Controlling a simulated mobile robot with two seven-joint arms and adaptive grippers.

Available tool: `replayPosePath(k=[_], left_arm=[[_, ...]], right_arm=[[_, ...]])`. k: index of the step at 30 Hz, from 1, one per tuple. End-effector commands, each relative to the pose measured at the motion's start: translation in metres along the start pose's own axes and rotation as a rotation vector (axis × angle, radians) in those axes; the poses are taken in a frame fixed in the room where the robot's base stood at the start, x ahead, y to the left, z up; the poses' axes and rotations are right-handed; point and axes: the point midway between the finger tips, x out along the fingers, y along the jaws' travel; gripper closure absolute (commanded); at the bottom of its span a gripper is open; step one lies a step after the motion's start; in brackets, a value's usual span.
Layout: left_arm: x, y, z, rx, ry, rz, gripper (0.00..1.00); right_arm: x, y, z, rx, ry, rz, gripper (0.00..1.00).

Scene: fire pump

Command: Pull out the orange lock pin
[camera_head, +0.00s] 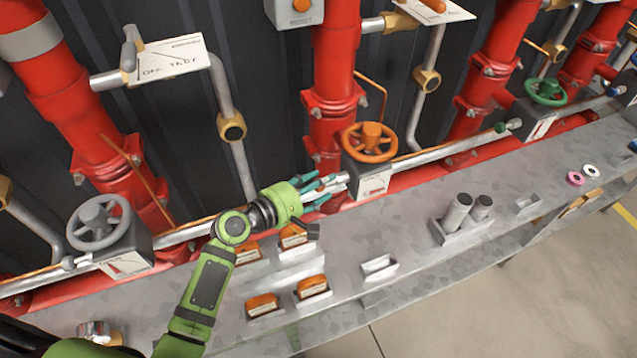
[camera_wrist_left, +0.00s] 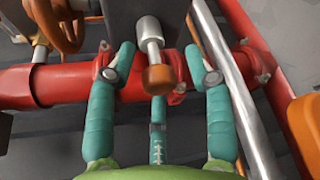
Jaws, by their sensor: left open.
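The lock pin (camera_wrist_left: 158,78) shows in the left wrist view as an orange-brown knob on a short silver shaft that comes out of a grey block (camera_wrist_left: 150,15). I cannot see clear contact. My right gripper is not in view.
An orange handwheel (camera_head: 369,142) sits on the valve block right above the pin. Red pipes (camera_head: 335,60) stand behind it. A metal shelf (camera_head: 350,300) below carries orange-topped blocks (camera_head: 312,287) and two grey cylinders (camera_head: 458,211). A grey handwheel (camera_head: 97,222) is at the left.

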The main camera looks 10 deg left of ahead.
Motion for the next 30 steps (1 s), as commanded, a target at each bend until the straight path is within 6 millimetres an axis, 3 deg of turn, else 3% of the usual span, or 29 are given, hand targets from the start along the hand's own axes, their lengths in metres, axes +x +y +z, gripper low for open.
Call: replayPosePath(k=[4,5,8,9,17,24,30], left_arm=[[0.0,0.0,0.0,0.0,0.0,0.0,0.48],[0.0,0.0,0.0,0.0,0.0,0.0,0.56],[0.0,0.0,0.0,0.0,0.0,0.001,0.96],[0.0,0.0,0.0,0.0,0.0,0.0,1.0],[-0.003,-0.001,-0.002,0.0,0.002,-0.003,1.0],[-0.031,-0.003,-0.014,0.0,0.004,-0.006,1.0],[-0.033,-0.003,-0.016,-0.002,0.004,-0.006,1.0]], right_arm=[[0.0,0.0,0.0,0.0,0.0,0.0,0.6],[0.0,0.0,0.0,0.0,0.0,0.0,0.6],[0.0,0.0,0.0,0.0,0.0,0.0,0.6],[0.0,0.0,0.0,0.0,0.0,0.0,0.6],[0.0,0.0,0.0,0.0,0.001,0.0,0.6],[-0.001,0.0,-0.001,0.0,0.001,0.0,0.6],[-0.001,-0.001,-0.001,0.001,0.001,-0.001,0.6]])
